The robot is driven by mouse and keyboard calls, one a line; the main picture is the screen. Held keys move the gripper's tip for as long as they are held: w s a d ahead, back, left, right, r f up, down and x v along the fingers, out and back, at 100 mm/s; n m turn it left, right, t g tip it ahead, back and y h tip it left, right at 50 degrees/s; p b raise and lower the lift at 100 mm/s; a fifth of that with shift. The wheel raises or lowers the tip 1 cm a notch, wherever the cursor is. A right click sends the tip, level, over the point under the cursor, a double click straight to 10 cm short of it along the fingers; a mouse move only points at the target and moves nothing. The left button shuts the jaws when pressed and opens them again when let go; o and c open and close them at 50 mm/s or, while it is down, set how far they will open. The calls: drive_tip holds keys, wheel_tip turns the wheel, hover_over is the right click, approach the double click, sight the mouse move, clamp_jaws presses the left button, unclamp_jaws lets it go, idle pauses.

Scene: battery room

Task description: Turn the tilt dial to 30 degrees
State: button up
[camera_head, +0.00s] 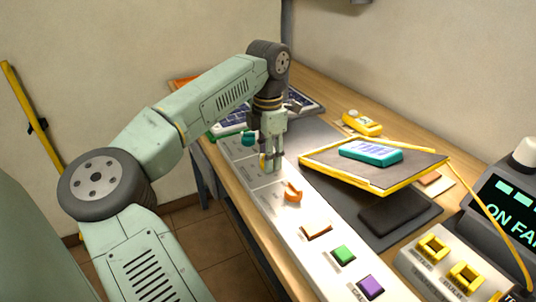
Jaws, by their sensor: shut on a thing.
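A long white control panel (258,195) runs along the bench's front edge. My gripper (268,163) points down at it and is shut on a small yellow knob (262,160), mostly hidden between the fingers. The knob's labels and pointer angle cannot be read, so I cannot tell whether it is the tilt dial. Other controls on the panel are a teal knob (248,138) behind the gripper and an orange knob (292,192) in front. A dark board with yellow edges (353,182) sits tilted to the right, with a teal multi-button device (371,152) on it.
Orange, green (343,255) and purple (371,287) buttons lie nearer on the panel. A box with yellow square switches (433,247) and a dark display (508,213) stand at the right. A yellow meter (362,123) and a keyboard (306,103) lie behind.

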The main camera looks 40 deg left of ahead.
drive_tip(key=m, duration=0.4)
drive_tip(key=shift+r+m, duration=0.1)
drive_tip(key=shift+m, duration=0.2)
drive_tip(key=m, duration=0.4)
drive_tip(key=shift+p, duration=0.4)
drive_tip(key=shift+m, duration=0.3)
drive_tip(key=o, duration=1.2)
wheel_tip(320, 180, up, 12)
drive_tip(key=shift+f, duration=0.1)
drive_tip(key=shift+s, duration=0.1)
